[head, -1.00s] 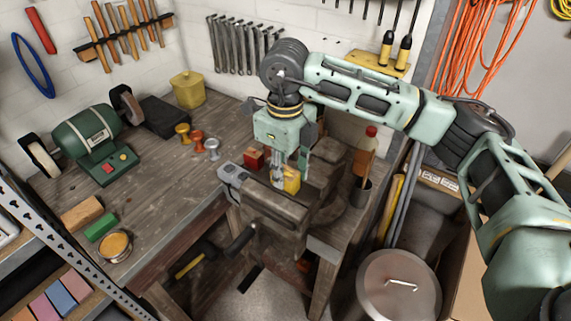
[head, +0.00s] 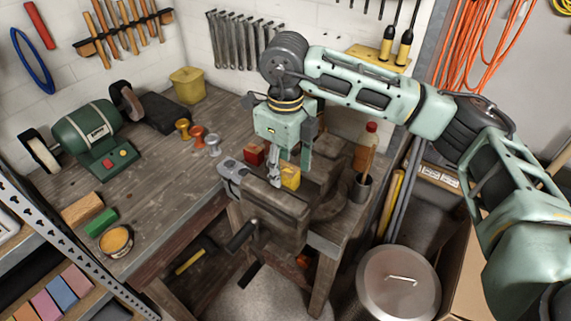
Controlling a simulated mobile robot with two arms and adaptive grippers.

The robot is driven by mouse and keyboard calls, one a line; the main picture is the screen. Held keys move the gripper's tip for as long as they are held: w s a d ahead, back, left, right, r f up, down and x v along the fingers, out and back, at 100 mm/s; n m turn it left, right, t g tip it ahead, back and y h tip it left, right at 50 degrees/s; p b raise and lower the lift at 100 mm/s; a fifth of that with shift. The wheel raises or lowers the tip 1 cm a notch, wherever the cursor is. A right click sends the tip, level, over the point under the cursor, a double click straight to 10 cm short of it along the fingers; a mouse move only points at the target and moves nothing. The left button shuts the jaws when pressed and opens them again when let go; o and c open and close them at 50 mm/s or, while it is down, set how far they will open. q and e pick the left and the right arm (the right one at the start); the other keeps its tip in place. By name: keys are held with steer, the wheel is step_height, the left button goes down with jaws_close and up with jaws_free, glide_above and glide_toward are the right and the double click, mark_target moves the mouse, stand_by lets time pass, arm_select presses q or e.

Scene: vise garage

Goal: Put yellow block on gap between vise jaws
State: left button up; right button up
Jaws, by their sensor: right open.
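The yellow block (head: 290,176) sits at the vise, between the front jaw and the back body, as far as I can see. The vise (head: 276,212) is dark brown-grey and mounted at the right front corner of the workbench. My right gripper (head: 289,172) points down over the vise with its fingers apart. One finger is left of the yellow block and the other is behind and to its right. The gripper is open; I cannot tell whether a finger touches the block. My left gripper is not in view.
A red block (head: 253,155) lies just left of my right gripper. Yellow, orange and grey knob-like pieces (head: 198,136) stand further left. A green bench grinder (head: 88,138) is at the back left. A cup (head: 361,188) and a red-capped bottle (head: 367,148) stand right of the vise.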

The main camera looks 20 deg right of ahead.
mark_target(285, 168)
step_height(285, 168, up, 12)
steer(key=b, duration=0.2)
steer(key=shift+f, duration=0.1)
stand_by(0.4)
